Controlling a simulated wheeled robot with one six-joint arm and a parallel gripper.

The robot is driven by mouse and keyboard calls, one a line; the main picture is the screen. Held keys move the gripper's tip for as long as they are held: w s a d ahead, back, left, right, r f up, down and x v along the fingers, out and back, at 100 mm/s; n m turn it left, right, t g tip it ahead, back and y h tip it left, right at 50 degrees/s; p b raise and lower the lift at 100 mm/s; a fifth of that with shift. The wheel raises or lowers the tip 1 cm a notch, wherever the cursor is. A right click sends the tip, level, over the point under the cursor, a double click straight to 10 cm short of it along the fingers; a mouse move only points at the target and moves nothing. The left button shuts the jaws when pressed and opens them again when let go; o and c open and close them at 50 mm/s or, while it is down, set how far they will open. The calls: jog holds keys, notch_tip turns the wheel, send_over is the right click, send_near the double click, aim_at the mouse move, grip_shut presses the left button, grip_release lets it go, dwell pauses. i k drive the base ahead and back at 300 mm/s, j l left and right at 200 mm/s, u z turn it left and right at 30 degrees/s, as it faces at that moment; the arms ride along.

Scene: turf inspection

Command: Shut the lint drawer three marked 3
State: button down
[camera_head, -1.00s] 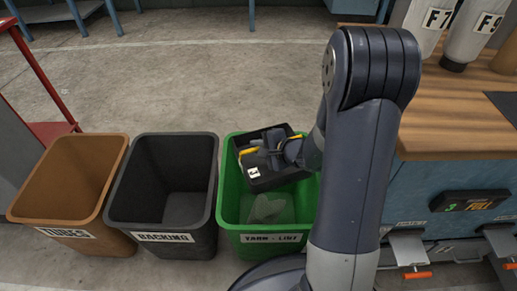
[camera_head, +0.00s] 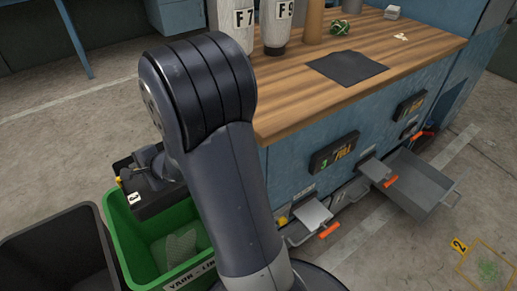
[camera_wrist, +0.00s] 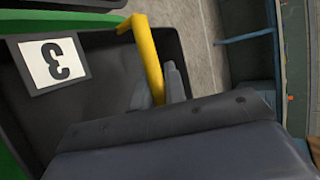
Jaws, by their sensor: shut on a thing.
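The black lint drawer (camera_head: 152,205) marked 3 is out of the bench and hangs above the back of the green bin (camera_head: 115,232). My gripper (camera_wrist: 160,88) is shut on its yellow handle (camera_wrist: 147,50); the fingers are mostly hidden by the arm in the head view. A display (camera_head: 334,152) on the blue bench front reads 3 FULL. Below it are grey flaps with orange handles (camera_head: 329,230). I cannot see an empty slot for the drawer clearly.
Pale lint (camera_head: 181,245) lies in the green bin. A dark bin (camera_head: 50,240) stands to its left. A grey tray (camera_head: 425,180) sticks out low from the bench at right. The wooden bench top (camera_head: 300,92) holds a dark cloth (camera_head: 347,67) and bottles.

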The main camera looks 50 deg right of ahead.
aim_at(410, 192)
jog(key=k, duration=0.95)
jog(key=k+z, duration=0.15)
jog(key=z, duration=0.2)
jog(key=k+z, duration=0.15)
jog(key=z, duration=0.2)
jog(key=l+z, duration=0.25)
jog(key=z, duration=0.15)
jog(key=i+l+z, duration=0.15)
jog(key=z, duration=0.25)
jog(key=i+l+z, duration=0.15)
jog(key=z, duration=0.25)
jog(key=i+l, duration=0.55)
jog(key=l, duration=0.15)
jog(key=i+l, duration=0.55)
jog(key=l, duration=0.15)
jog(key=i+l, duration=0.15)
jog(key=l, duration=0.25)
jog(key=j, duration=0.35)
